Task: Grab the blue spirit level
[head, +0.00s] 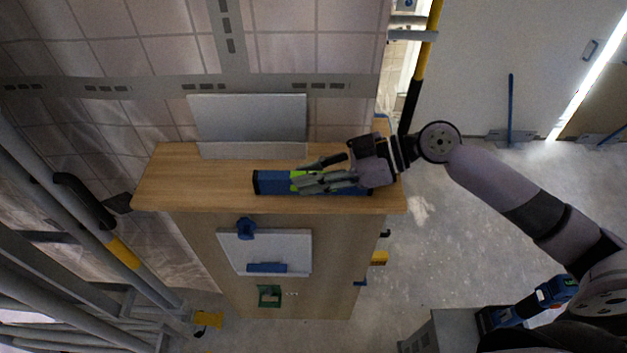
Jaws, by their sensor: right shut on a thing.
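The blue spirit level (274,183) lies lengthwise along the front part of a wooden top, with a bright green part near its middle. My right gripper (308,174) reaches in from the right and is shut on the level around that green part. Its fingers and wrist hide much of the level's right half. I cannot tell whether the level touches the wood or is just above it. My left gripper is not in view.
The wooden cabinet top (165,185) is bare at its left end. A grey panel (248,117) stands at its back against the tiled wall. A white board (300,245) with blue parts is on the cabinet front. Grey pipes (60,190) run at the left.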

